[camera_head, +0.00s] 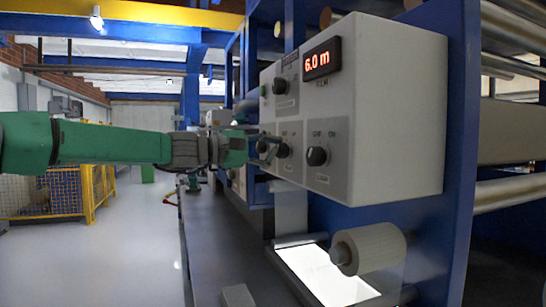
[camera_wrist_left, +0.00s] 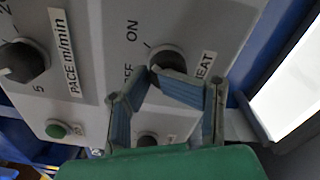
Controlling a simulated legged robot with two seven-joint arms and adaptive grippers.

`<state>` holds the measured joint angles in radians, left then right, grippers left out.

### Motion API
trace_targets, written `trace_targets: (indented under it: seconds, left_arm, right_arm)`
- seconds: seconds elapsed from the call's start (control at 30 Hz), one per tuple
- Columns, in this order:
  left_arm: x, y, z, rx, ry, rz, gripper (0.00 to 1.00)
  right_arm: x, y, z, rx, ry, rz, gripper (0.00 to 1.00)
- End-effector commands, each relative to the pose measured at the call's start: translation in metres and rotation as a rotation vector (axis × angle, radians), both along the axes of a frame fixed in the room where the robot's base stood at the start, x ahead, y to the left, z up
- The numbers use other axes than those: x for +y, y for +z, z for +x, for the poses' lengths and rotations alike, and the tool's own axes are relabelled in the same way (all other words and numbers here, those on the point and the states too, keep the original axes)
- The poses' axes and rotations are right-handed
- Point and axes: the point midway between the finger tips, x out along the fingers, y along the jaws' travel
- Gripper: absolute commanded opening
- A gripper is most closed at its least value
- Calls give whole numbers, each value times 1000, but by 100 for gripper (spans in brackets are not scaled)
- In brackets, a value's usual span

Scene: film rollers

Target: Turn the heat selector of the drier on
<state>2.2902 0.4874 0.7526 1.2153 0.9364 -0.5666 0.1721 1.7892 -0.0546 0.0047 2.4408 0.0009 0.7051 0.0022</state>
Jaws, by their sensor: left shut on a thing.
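The heat selector (camera_wrist_left: 168,56) is a round dark knob on a pale grey panel, with ON, OFF and HEAT labels around it in the left wrist view. In the head view it appears to be the lower-left dark knob (camera_head: 284,151) on the control box. My left gripper (camera_wrist_left: 155,77) is shut on the knob, its two blue-grey fingers converging at its near side and hiding part of it. The left gripper (camera_head: 268,146) also shows in the head view, reaching the box from the left. My right gripper is in neither view.
A PACE knob (camera_wrist_left: 24,60) and a green button (camera_wrist_left: 58,130) sit nearby. A dark knob (camera_wrist_left: 147,140) lies beside the fingers. The box (camera_head: 395,120) has a red 6.0 m display (camera_head: 322,60) and another knob (camera_head: 317,156). A pale roller (camera_head: 370,248) stands below. Floor at left is open.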

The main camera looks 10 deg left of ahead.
Motion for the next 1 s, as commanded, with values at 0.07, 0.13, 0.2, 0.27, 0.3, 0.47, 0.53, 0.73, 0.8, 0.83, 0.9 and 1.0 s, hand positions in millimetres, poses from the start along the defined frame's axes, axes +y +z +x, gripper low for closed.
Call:
trace_targets:
  seconds: [0.07,0.13,0.2,0.27,0.3,0.47,0.53,0.73,0.8,0.83,0.9,1.0]
  left_arm:
    - [-8,-18,-3,1,-22,30,0]
    - [-8,-19,-2,-12,-21,39,0]
    - [-8,-19,-2,-20,-21,46,0]
    - [-7,-19,-2,-24,-20,49,0]
    - [-7,-19,-2,-25,-20,50,0]
    - [-6,-19,-2,-27,-20,51,0]
    - [-6,-19,-2,-27,-19,52,0]
    - [-6,-19,-2,-27,-19,50,48]
    - [-6,-17,-1,-28,-16,48,53]
    - [-5,-16,-1,-28,-16,48,53]
    - [-4,-14,-1,-30,-14,45,53]
    - [-3,-12,-2,-32,-11,42,53]
  right_arm:
    - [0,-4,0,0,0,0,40]
    - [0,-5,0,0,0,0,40]
    - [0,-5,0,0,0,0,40]
    - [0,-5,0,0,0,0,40]
    - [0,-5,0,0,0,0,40]
    - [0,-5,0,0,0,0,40]
    - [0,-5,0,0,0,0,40]
    - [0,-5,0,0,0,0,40]
    - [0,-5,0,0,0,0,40]
    - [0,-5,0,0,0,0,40]
    - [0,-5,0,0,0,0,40]
    - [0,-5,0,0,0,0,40]
